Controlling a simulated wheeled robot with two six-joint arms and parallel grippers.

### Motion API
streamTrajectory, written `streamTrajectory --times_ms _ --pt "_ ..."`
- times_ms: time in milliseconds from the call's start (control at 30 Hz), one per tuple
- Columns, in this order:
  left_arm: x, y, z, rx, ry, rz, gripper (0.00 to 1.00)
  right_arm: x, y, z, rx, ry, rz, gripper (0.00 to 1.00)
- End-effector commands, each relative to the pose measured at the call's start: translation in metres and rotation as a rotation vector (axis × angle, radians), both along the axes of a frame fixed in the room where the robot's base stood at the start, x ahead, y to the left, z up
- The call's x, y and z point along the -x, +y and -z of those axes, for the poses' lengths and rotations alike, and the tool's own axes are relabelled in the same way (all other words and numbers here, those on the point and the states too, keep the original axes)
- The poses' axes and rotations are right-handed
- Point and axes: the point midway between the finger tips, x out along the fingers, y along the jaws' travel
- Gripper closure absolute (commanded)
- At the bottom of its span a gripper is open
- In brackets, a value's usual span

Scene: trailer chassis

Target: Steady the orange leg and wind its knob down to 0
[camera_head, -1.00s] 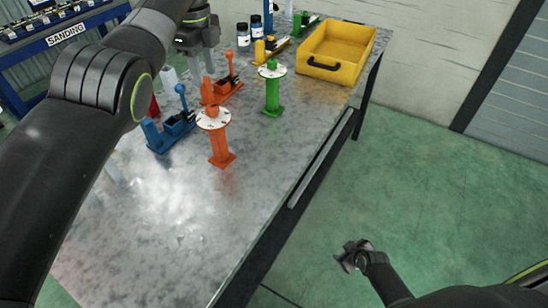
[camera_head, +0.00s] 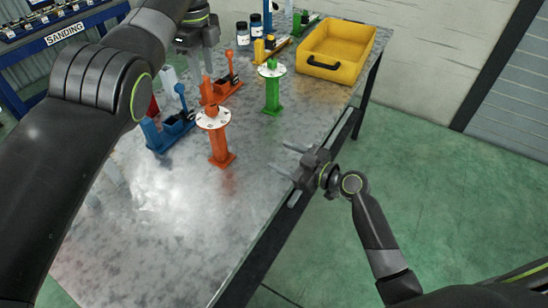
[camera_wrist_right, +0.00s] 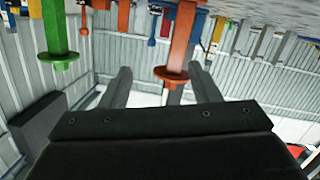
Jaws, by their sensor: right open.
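The orange leg (camera_head: 220,145) stands upright on the metal table, with a white marked dial disc (camera_head: 213,118) at its top and an orange knob (camera_head: 212,109) above the disc. The dial reading is too small to tell. My right gripper (camera_head: 288,158) is open and empty, to the right of the leg and apart from it, fingers pointing toward it. In the right wrist view, which looks upside down, the orange leg (camera_wrist_right: 182,45) shows beyond the open fingers (camera_wrist_right: 163,88). My left gripper (camera_head: 201,66) hangs pointing down behind the leg; its finger opening is unclear.
A green leg (camera_head: 272,95) with a similar disc stands behind right. Blue (camera_head: 170,132) and orange (camera_head: 222,90) lever clamps stand left of and behind the orange leg. A yellow bin (camera_head: 338,48) is at the far end. The front of the table (camera_head: 170,220) is clear.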

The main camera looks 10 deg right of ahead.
Motion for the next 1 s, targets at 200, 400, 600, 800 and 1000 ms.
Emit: streamTrajectory --times_ms 200,400,600,800,1000 --pt "0.0 0.0 0.0 0.0 0.0 0.0 0.64 0.013 0.031 -0.02 -0.251 0.05 -0.026 0.44" --pt "0.0 0.0 0.0 0.0 0.0 0.0 0.64 0.004 0.044 -0.023 -0.287 0.058 -0.03 0.44" --pt "0.0 0.0 0.0 0.0 0.0 0.0 0.64 -0.023 0.069 -0.023 -0.286 0.059 -0.032 0.44" --pt "0.0 0.0 0.0 0.0 0.0 0.0 0.64 -0.053 0.097 -0.023 -0.284 0.058 -0.032 0.44" --pt "0.0 0.0 0.0 0.0 0.0 0.0 0.64 -0.081 0.121 -0.023 -0.282 0.059 -0.032 0.44"
